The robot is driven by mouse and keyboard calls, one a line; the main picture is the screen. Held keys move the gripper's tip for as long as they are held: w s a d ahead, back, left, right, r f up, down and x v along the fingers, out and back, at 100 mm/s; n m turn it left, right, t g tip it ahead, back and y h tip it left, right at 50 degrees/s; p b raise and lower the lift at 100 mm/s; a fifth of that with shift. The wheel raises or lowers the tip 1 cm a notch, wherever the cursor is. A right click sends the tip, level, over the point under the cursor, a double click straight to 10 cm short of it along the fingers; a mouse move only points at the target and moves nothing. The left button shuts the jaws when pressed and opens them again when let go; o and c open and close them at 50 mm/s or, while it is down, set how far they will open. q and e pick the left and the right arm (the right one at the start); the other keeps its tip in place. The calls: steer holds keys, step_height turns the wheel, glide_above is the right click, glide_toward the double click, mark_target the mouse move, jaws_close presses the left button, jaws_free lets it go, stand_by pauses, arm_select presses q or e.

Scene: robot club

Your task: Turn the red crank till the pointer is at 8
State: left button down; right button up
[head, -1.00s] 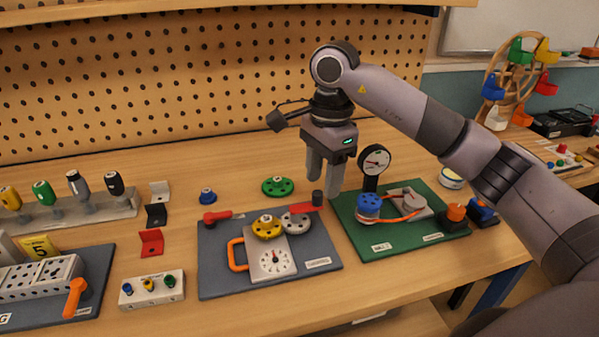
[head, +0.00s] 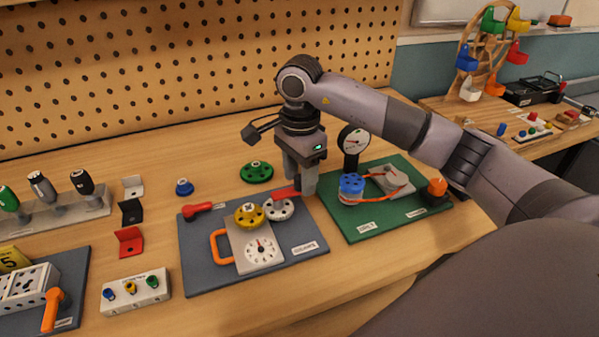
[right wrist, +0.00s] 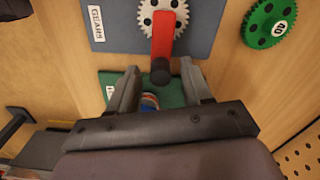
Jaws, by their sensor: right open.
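The red crank (head: 286,193) is mounted on a grey gear (head: 279,211) of the dark gears board (head: 197,273), its arm reaching right. Its dark knob is hidden by my right gripper (head: 300,188) in the head view. In the right wrist view, the crank arm (right wrist: 163,35) runs down to the dark knob (right wrist: 160,72). The open fingers of my right gripper (right wrist: 159,78) stand on either side of the knob, with gaps showing. A white dial (head: 263,251) has a dark pointer aimed roughly up; its numbers are too small to read. My left gripper is out of view.
A yellow gear (head: 249,216) sits beside the grey one. A green gear (head: 257,172) lies behind. A green board (head: 365,223) with a gauge (head: 354,142) stands close on the right.

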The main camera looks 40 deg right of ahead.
jaws_close()
stand_by(0.3)
steer(key=m, duration=0.1)
steer(key=s+m, duration=0.1)
steer(key=m, duration=0.1)
steer(key=shift+s+a+m, duration=0.2)
steer(key=shift+a+m, duration=0.05)
steer(key=shift+m, duration=0.15)
steer(key=m, duration=0.1)
steer(key=s+a+m, duration=0.1)
steer(key=m, duration=0.1)
steer(key=shift+m+b, duration=0.3)
steer(key=shift+b, duration=0.05)
steer(key=m, duration=0.1)
steer(key=a+m, duration=0.1)
steer(key=m, duration=0.1)
steer(key=shift+s+a, duration=0.15)
steer(key=shift+s, duration=0.2)
steer(key=shift+s+a+m, duration=0.1)
steer(key=shift+a+m, duration=0.2)
steer(key=shift+m, duration=0.65)
steer(key=shift+s+a+m, duration=0.1)
steer(key=shift+a+m, duration=0.2)
steer(key=shift+m, duration=0.65)
